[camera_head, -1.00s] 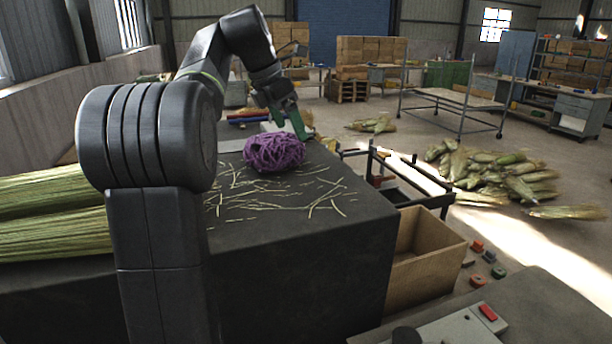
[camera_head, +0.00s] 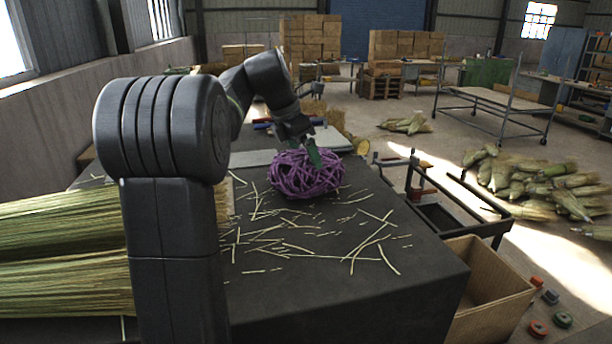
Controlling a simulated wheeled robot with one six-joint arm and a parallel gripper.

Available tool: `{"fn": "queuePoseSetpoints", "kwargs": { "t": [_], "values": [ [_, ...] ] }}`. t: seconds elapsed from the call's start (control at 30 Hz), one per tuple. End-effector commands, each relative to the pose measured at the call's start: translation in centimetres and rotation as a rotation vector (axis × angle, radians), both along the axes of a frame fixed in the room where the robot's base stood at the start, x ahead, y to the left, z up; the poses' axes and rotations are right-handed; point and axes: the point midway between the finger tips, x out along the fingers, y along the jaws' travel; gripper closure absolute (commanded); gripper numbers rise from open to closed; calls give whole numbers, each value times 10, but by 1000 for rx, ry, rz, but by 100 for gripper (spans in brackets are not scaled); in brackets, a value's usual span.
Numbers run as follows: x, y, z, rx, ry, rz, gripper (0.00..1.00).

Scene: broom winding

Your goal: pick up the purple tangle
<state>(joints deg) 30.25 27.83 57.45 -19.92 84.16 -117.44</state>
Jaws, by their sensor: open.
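The purple tangle (camera_head: 305,177) is a round, loose ball of purple strands. It sits on the dark worktable (camera_head: 330,278), towards its far side. My gripper (camera_head: 312,157) is open, with its green fingers pointing down at the top of the tangle. One finger shows in front of the tangle's upper part; the other is mostly hidden. I cannot tell whether the fingers touch the strands.
Straw bits (camera_head: 290,240) lie scattered around the tangle. Long bundles of broom straw (camera_head: 65,262) lie at the left. A wooden crate (camera_head: 490,290) and a dark metal rack (camera_head: 470,215) stand at the table's right. The table's front right is clear.

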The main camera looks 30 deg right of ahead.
Motion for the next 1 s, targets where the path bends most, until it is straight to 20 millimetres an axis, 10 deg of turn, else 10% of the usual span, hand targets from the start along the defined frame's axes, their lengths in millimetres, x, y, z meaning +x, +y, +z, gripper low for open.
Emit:
{"fn": "queuePoseSetpoints", "kwargs": {
  "t": [0.47,0.77,1.0],
  "values": [
    [0,0,-3,1,1,0,13],
    [0,0,-3,1,1,0,72],
    [0,0,-3,0,0,0,76]
  ]
}}
